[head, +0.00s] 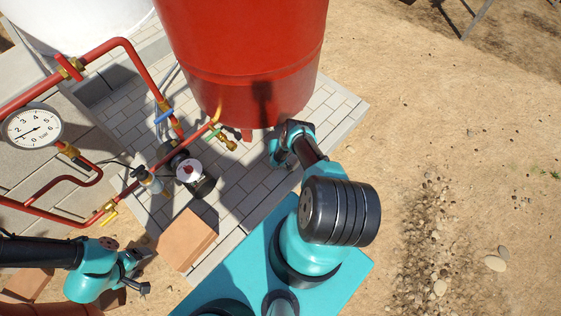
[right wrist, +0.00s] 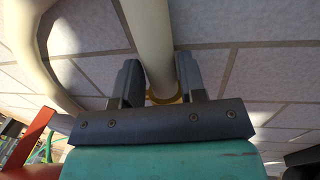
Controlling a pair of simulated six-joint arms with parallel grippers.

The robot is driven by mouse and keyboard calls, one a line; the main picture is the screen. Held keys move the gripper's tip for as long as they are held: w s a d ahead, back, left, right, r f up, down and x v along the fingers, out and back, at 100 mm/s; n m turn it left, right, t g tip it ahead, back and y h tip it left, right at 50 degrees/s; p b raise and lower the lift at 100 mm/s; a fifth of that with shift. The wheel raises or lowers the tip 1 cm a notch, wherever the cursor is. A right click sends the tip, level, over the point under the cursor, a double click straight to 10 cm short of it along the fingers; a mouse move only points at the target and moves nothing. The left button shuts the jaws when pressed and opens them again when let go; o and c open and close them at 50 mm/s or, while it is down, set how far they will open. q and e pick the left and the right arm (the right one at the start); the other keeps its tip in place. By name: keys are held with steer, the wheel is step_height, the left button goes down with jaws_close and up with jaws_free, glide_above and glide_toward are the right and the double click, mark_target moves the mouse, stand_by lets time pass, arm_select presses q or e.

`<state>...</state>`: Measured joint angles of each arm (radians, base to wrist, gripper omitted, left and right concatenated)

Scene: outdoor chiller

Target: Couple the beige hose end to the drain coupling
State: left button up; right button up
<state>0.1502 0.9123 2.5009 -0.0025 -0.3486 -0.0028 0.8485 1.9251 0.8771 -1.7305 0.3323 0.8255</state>
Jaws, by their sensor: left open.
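The beige hose (right wrist: 152,35) runs down between the fingers of my right gripper (right wrist: 160,82) in the right wrist view, with a brass-coloured ring at its end (right wrist: 165,98). The fingers appear to press on both sides of it. In the head view my right arm hides this gripper and the hose, at the foot of the red tank. A brass fitting (head: 229,144) beside a green handle, seemingly the drain coupling, sits on the red pipe just left of the arm. My left gripper (head: 146,272) is open and empty at the lower left.
The red tank (head: 245,60) stands on pale paving (head: 345,105). Red pipes, a pressure gauge (head: 33,126) and blue and yellow valve handles fill the left. Sandy ground to the right is open.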

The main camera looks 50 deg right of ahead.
steer(key=shift+f, duration=0.45)
steer(key=shift+c, duration=0.5)
jaws_close()
